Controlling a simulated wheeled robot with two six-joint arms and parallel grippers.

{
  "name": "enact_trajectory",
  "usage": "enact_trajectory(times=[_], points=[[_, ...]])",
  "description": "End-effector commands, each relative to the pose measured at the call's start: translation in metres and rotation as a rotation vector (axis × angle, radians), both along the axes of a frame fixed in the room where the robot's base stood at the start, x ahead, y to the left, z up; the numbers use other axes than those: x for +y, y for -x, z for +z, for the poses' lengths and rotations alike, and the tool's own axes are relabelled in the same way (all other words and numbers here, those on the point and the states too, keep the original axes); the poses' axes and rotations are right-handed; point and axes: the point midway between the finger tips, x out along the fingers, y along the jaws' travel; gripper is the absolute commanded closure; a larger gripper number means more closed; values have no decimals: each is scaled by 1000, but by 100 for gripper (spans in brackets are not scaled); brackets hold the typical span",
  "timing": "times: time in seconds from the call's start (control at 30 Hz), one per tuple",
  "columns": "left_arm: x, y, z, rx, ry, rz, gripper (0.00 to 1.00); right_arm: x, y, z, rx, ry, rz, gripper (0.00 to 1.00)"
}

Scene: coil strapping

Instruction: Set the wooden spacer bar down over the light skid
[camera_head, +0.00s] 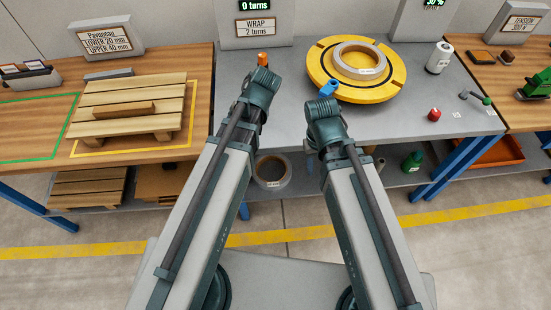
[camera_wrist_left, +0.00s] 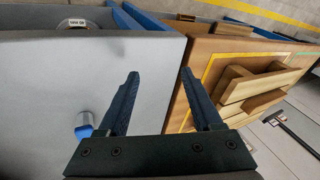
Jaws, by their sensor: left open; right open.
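The light skid (camera_head: 135,82), a pale slatted pallet, sits inside a yellow outline on the left wooden bench. The wooden spacer bar (camera_head: 123,110) lies across its top slats. In the left wrist view the skid (camera_wrist_left: 245,88) and the bar (camera_wrist_left: 264,101) show at the right, beyond my fingers. My left gripper (camera_wrist_left: 160,73) is open and empty, over the bench edge, apart from the bar; in the head view its fingers are mostly hidden by the wrist. My right gripper (camera_head: 328,151) is open with nothing seen in it, near the grey table's front edge.
A yellow turntable (camera_head: 395,88) with a coil (camera_head: 360,62) stands on the grey table (camera_head: 285,115). A green outline left of the skid is empty.

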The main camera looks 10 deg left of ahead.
Motion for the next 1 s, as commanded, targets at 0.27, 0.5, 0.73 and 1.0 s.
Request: enact_trajectory(times=[0.27,0.5,0.73,1.0], points=[[-119,72,-20,222,283,-632,33,0,0,0,0,0,0,50],[-140,85,-21,255,338,-762,33,0,0,0,0,0,0,50],[-139,84,-20,255,336,-759,33,0,0,1,0,0,0,50],[-139,84,18,254,335,-757,33,0,0,39,0,0,0,50]])
